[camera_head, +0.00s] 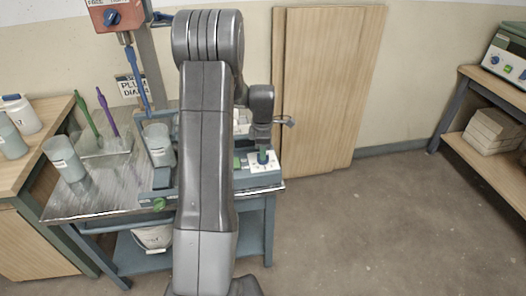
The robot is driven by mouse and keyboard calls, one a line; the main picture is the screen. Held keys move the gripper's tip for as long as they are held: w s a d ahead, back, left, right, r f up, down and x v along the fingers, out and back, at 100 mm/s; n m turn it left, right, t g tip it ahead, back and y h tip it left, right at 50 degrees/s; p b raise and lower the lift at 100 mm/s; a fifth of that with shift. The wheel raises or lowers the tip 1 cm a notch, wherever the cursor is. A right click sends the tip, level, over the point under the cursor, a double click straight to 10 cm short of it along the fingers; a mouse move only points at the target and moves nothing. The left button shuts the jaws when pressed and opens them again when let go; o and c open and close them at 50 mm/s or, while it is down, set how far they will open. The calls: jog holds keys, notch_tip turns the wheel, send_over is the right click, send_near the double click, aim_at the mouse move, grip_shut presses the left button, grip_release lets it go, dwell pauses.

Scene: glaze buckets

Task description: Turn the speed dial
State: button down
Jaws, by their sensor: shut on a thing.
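A speed dial (263,157), a small blue knob, stands on a white marked plate at the front right of the steel-topped bench. My gripper (262,150) points down over it and is shut on the knob. The fingertips are small and dark here, and the dial's pointer and exact setting are too small to read. Another blue knob (112,18) is on the orange mixer head at the upper left, away from my gripper.
My arm hides the middle of the bench (90,203). A wooden panel (325,90) leans on the wall behind. The floor at right is clear.

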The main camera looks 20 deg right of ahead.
jog(key=m, duration=0.4)
jog(key=shift+m, duration=0.3)
jog(key=m, duration=0.3)
jog(key=shift+m, duration=0.3)
jog(key=m, duration=0.4)
jog(key=shift+m, duration=0.3)
jog(key=m, duration=0.3)
jog(key=shift+r, duration=0.1)
jog(key=m, duration=0.7)
jog(key=shift+m, duration=0.4)
jog(key=m, duration=0.4)
jog(key=shift+m, duration=1.8)
jog(key=shift+w, duration=0.1)
